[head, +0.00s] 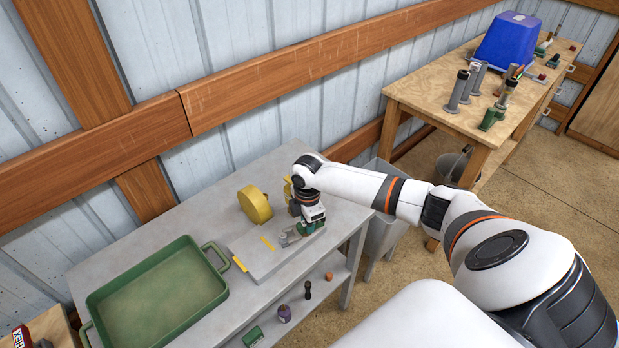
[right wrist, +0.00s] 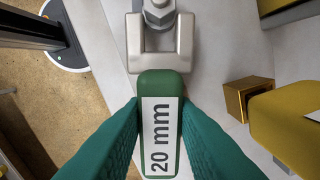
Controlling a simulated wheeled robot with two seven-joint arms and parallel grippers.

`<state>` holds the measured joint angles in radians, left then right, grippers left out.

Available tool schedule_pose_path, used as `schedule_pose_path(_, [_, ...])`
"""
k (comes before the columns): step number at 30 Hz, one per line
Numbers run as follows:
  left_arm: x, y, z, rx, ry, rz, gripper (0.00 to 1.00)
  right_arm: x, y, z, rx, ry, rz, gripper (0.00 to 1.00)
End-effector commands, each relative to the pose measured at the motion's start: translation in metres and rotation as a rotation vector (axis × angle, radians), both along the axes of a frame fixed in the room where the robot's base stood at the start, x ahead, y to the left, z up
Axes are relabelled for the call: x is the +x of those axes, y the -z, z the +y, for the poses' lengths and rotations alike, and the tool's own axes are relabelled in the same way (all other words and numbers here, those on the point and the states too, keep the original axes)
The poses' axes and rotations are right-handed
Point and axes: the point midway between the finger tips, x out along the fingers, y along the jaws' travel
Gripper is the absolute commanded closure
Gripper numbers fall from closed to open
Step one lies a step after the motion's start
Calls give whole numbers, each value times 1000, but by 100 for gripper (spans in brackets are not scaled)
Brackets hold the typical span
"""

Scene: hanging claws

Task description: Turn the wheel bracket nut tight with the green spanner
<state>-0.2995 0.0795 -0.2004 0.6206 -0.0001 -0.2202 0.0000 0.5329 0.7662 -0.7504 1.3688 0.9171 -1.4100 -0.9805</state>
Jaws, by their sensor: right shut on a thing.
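My right gripper (right wrist: 160,125) is shut on the green spanner (right wrist: 160,84), whose handle carries a white "20 mm" label. The spanner's grey forked jaw (right wrist: 134,45) points to the top of the right wrist view. The wheel bracket nut (right wrist: 158,17) sits between its prongs, with a gap behind it toward the handle; I cannot tell how snugly it fits. In the head view my right gripper (head: 309,221) reaches down over the right part of the grey bench, and partly hides the nut and bracket. My left gripper is not in view.
A yellow wheel-like disc (head: 254,204) stands behind a grey plate (head: 262,262). A green tray (head: 160,293) fills the bench's left side. Small items lie on the shelf below. A wooden table (head: 430,98) with a blue bin (head: 508,40) stands at the back right.

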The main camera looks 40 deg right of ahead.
Motion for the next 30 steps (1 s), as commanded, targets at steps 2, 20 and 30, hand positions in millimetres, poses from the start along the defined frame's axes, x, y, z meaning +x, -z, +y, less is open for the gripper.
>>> schedule_pose_path(2, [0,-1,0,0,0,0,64,1,-1,2,0,0,-1,100])
schedule_pose_path(20, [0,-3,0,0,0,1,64,1,-1,5,0,0,-1,100])
schedule_pose_path(30, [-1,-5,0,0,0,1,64,3,-1,12,1,0,0,100])
